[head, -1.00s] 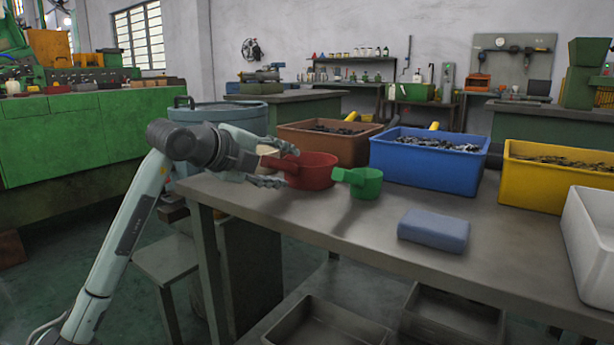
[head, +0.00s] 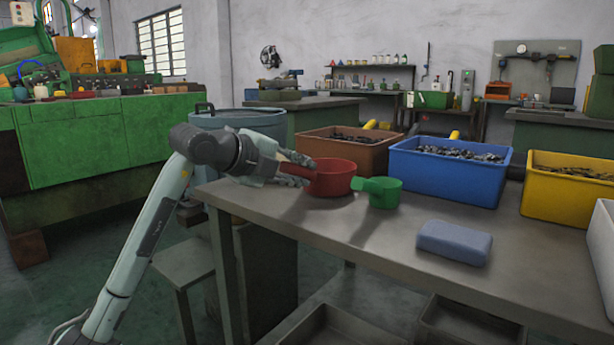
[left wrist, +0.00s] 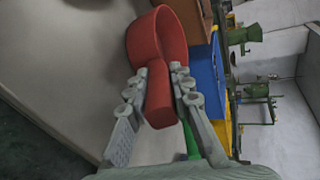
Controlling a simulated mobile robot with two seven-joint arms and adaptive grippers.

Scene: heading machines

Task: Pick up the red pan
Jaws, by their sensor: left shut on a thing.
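The red pan (head: 335,178) stands at the left end of the grey workbench, in front of the brown bin. Its handle points left toward my left gripper (head: 298,174). In the left wrist view the red pan (left wrist: 157,38) shows with its handle (left wrist: 159,95) between the two fingers of my left gripper (left wrist: 158,88). The gripper is shut on the handle. Whether the pan's base touches the bench is hard to tell. My right gripper is in neither view.
A green scoop (head: 384,192) stands just right of the pan. A blue-grey block (head: 454,242) lies nearer the front edge. Brown (head: 352,155), blue (head: 447,176) and yellow (head: 566,204) bins line the back.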

